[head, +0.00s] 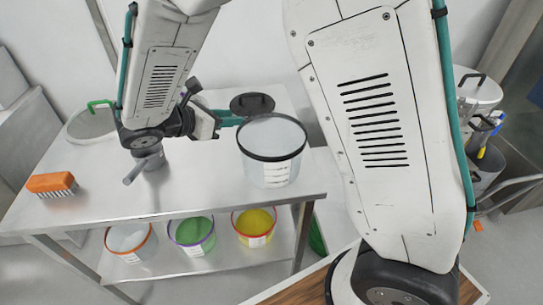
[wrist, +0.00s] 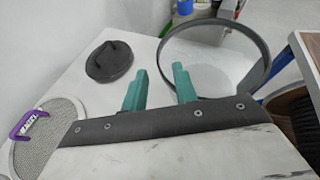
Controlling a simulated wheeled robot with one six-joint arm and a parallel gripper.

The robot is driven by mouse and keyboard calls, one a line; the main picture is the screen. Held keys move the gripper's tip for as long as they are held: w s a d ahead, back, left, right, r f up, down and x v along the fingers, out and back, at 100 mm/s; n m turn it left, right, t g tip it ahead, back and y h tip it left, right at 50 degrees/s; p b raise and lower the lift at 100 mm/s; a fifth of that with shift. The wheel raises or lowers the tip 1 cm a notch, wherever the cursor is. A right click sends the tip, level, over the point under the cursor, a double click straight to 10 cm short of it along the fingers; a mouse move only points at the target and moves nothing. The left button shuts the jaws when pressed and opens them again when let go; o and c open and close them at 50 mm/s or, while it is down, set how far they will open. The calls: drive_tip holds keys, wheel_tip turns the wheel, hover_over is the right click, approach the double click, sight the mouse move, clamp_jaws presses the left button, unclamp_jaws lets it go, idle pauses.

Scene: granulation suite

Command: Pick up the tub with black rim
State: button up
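The tub with black rim (head: 272,160) is clear with a white label and stands upright near the right end of the steel table. In the wrist view its black rim (wrist: 268,62) is at the upper right. My gripper (head: 228,122) is at the tub's left, near rim height. In the wrist view its two teal fingers (wrist: 160,88) are apart with nothing between them. The right finger overlaps the near left part of the rim; I cannot tell whether it touches.
A black lid (head: 252,103) lies behind the tub. An orange brush (head: 52,184) and a green-handled sieve (head: 90,124) lie at left; a purple-handled sieve (wrist: 48,138) shows in the wrist view.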

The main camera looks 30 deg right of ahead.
drive_tip(key=shift+n, duration=0.3)
drive_tip(key=x, duration=0.7)
drive_tip(key=shift+d+f, duration=0.1)
drive_tip(key=shift+f, duration=0.4)
clamp_jaws()
